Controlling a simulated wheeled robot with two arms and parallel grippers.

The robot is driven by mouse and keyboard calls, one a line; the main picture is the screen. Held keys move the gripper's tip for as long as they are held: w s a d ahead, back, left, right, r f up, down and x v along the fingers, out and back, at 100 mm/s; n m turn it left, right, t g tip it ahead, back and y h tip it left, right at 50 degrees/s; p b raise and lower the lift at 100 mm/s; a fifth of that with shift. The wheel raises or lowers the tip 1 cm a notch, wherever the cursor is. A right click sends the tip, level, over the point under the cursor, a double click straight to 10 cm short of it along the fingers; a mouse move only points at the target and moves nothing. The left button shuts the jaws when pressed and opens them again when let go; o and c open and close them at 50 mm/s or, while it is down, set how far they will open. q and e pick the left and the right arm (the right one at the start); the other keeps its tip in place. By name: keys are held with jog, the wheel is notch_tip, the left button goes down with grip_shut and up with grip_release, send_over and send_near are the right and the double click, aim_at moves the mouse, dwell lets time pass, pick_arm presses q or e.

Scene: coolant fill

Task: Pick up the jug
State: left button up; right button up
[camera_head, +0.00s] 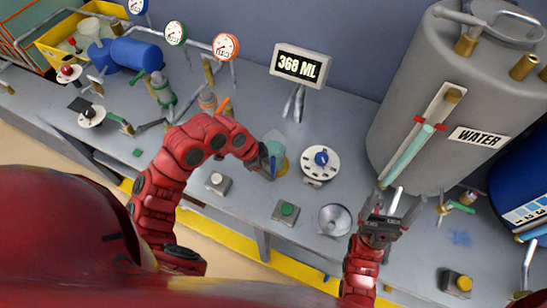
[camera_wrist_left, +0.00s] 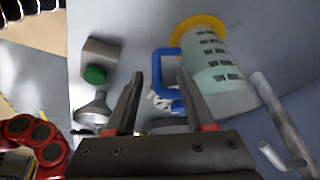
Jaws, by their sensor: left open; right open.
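The jug (camera_wrist_left: 215,68) is translucent pale green with dark markings, a yellow rim and a blue handle (camera_wrist_left: 163,70) in the left wrist view. In the head view the jug (camera_head: 281,167) stands on the bench, partly hidden by my left gripper (camera_head: 272,168). My left gripper (camera_wrist_left: 160,74) is open, its fingertips close to the handle. The handle shows between the fingers, but I cannot tell whether it lies between them or just beyond. My right gripper (camera_head: 392,203) is open and empty, in front of the water tank.
A white dial plate with a blue knob (camera_head: 320,160) is right of the jug. A green button box (camera_head: 286,211) and a funnel (camera_head: 334,220) are nearer the front. A display reading 368 ML (camera_head: 301,66) stands behind. The grey WATER tank (camera_head: 420,100) fills the right.

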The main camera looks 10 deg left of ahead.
aim_at(273, 174)
pick_arm(q)
jog(key=b+x, duration=0.3)
jog(key=x, duration=0.2)
jog(key=shift+s, duration=0.15)
jog(key=shift+r, duration=0.2)
grip_shut()
dwell(1.0)
